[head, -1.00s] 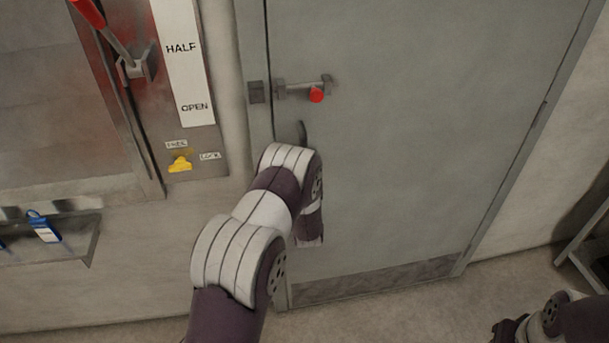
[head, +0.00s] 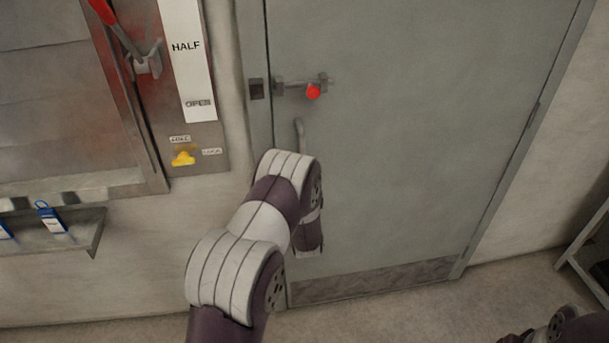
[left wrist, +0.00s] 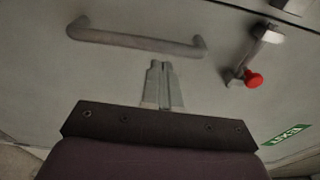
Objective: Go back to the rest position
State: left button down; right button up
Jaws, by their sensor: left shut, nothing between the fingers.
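My left arm (head: 262,222) reaches up the middle of the head view in front of a grey door (head: 430,130). Its gripper is hidden behind the arm there. In the left wrist view my left gripper (left wrist: 162,75) is shut and empty, its fingers pointing at the door just below the curved door handle (left wrist: 140,38). The handle also shows above the arm in the head view (head: 299,130). A little of my right arm (head: 565,328) shows at the lower right corner; its gripper is not visible.
A bolt with a red knob (head: 313,92) sits on the door and shows in the left wrist view (left wrist: 253,79). Left are a red-handled lever (head: 112,22), a yellow knob (head: 183,158) and a shelf (head: 85,238) with blue tags. A rack (head: 590,250) stands right.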

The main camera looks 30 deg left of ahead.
pick_arm(q)
jog(key=s+b, duration=0.1)
jog(key=s, duration=0.7)
jog(key=s+d+f+n+g+h, duration=0.75)
jog(key=f+n+g, duration=0.2)
jog(key=f, duration=0.25)
jog(key=s+d+r+n+g+h, duration=0.1)
jog(key=s+d+r+g, duration=0.3)
jog(key=s+d+r, duration=0.4)
jog(key=shift+s+r+n+h, duration=0.35)
jog(key=shift+s+r+n, duration=0.3)
jog(key=shift+s+r, duration=1.8)
